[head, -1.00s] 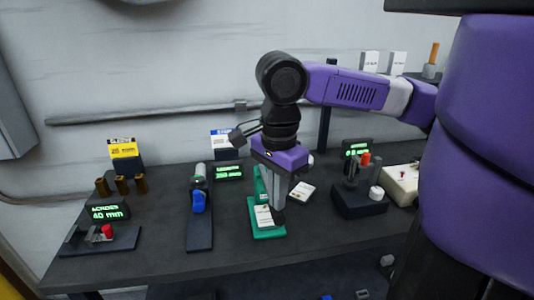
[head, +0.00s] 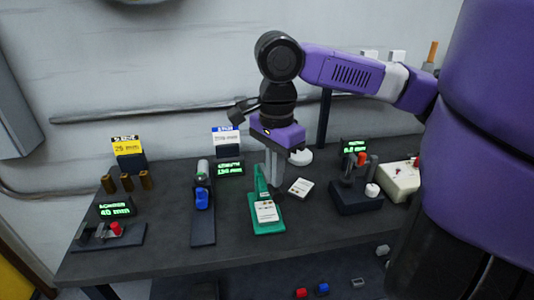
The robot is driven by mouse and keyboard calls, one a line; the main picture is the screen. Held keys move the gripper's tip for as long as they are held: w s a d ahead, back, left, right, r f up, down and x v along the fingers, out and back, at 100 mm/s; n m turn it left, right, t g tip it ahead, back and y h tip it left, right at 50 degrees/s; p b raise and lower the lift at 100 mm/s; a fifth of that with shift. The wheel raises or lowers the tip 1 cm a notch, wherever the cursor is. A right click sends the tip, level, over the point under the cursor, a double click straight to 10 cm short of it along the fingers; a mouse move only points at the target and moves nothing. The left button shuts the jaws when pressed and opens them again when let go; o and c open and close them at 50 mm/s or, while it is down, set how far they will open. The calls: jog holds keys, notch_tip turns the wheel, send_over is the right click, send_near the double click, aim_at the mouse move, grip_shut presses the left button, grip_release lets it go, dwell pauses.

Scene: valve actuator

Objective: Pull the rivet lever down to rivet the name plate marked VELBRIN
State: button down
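A green riveting stand (head: 258,226) sits at the middle front of the bench, with a green upright at its back. A pale name plate (head: 266,211) lies on its base; the lettering is too small to read.
A dark fixture with a blue part (head: 202,200) stands to the left. A dark press with a red knob (head: 361,158) and a cream box (head: 399,182) stand to the right.

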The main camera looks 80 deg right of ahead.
notch_tip(320, 180, up, 8)
jog(key=w+d+p, duration=0.1)
jog(key=d+p, duration=0.2)
jog(key=p, duration=0.4)
jog(key=shift+f, duration=0.15)
dwell(0.4)
jog(key=shift+w, duration=0.1)
notch_tip(320, 180, up, 5)
jog(key=p, duration=0.4)
dwell(0.5)
dwell(0.5)
